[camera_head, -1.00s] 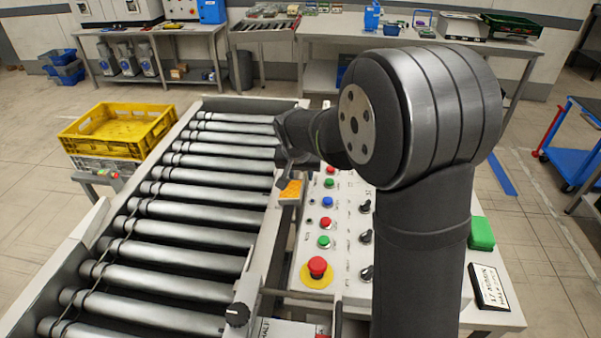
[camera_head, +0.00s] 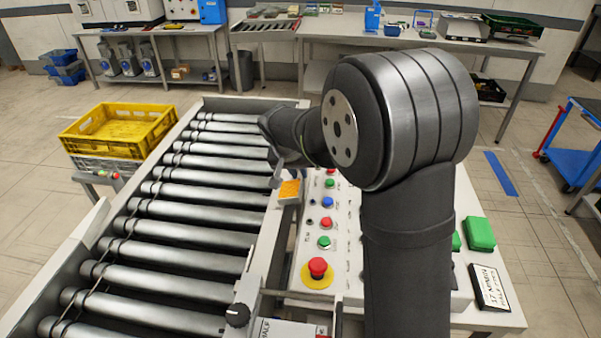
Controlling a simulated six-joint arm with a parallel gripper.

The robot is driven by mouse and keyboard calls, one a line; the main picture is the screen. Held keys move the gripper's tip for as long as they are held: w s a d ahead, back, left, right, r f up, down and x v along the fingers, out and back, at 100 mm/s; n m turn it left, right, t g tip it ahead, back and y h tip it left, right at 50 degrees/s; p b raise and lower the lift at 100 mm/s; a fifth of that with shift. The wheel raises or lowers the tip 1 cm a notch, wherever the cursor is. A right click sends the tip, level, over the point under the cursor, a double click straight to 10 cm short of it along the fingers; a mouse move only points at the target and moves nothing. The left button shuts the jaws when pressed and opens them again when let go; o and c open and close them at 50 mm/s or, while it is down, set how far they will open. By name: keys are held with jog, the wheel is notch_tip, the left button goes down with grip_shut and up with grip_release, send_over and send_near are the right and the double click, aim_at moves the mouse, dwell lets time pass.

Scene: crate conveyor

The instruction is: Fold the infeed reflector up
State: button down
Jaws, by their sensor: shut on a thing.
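The infeed reflector (camera_head: 289,189) is a small orange plate in a pale holder on the right side rail of the roller conveyor, beside the control panel. It tilts so that its orange face shows to the camera. My gripper (camera_head: 277,182) is at the reflector's upper left edge, over the rail. Its jaws are shut on the reflector, seen only small and edge-on. My wrist and arm hide part of the area behind and to the right.
The roller conveyor (camera_head: 180,208) is empty. The control panel (camera_head: 297,258) with buttons and a red emergency stop (camera_head: 317,267) lies just right of the rail. A yellow crate (camera_head: 118,135) stands to the left. A black knob (camera_head: 237,314) is on the near rail.

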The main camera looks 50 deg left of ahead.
jog(key=s+a+t+h, duration=0.1)
jog(key=n+t+h, duration=0.1)
jog(key=t+h, duration=0.1)
jog(key=s+a+r+t+h, duration=0.1)
jog(key=t, duration=0.1)
jog(key=shift+s+a+n+h, duration=0.3)
jog(key=shift+s+a, duration=0.05)
jog(key=s+t+h, duration=0.1)
jog(key=a+n+t+h, duration=0.1)
jog(key=t, duration=0.1)
jog(key=shift+s+a+f, duration=0.15)
jog(key=shift+s+a, duration=0.15)
jog(key=shift+s, duration=0.05)
jog(key=shift+s+a+f+n+t+h, duration=0.15)
jog(key=shift+s+a+n+t+h, duration=0.2)
jog(key=shift+t, duration=0.35)
jog(key=shift+s+a+f+n+t+h, duration=0.15)
jog(key=shift+t+h, duration=0.3)
jog(key=shift+t, duration=0.25)
jog(key=c, duration=1.4)
grip_release()
